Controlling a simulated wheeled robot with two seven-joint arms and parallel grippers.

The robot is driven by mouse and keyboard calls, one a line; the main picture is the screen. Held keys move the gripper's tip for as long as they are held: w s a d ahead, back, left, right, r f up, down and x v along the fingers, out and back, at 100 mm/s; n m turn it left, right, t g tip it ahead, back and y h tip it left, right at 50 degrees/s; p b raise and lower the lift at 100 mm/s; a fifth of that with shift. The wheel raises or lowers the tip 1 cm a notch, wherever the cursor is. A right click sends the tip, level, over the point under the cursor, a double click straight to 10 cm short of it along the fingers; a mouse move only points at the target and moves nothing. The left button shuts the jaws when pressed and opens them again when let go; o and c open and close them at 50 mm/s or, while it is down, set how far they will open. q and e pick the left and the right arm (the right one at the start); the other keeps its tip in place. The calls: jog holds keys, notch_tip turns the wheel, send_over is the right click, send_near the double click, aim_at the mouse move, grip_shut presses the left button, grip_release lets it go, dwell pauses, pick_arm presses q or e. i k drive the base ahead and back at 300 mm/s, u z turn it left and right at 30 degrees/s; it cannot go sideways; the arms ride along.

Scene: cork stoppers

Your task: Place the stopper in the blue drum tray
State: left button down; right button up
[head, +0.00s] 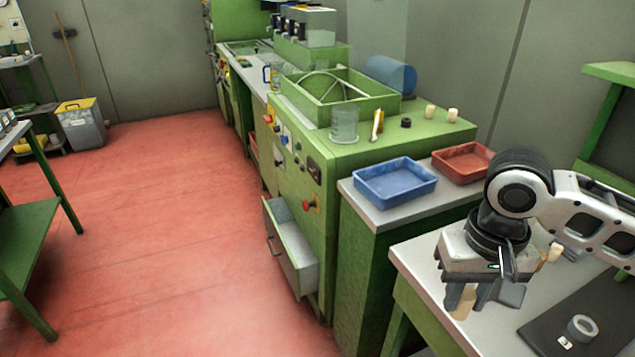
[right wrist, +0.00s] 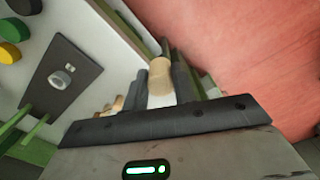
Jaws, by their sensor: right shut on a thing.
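A tan cork stopper (head: 463,302) is held between the fingers of my right gripper (head: 470,297), above the near edge of the grey-topped table. In the right wrist view the same stopper (right wrist: 160,76) shows between the two dark fingers (right wrist: 162,88), which are shut on it. The blue tray (head: 395,197) sits on a grey-topped cabinet, farther back and left of my right gripper. It is shallow and looks empty. My left gripper is not in view.
A red tray (head: 462,178) stands right of the blue one. Two pale stoppers (head: 430,111) stand on the green machine top (head: 400,145), near a glass jar (head: 344,123). A dark mat (head: 590,320) with a grey ring (head: 582,327) lies on the near table. An open drawer (head: 292,245) juts out.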

aim_at(394, 187)
jog(key=u, duration=0.35)
jog(key=i, duration=1.5)
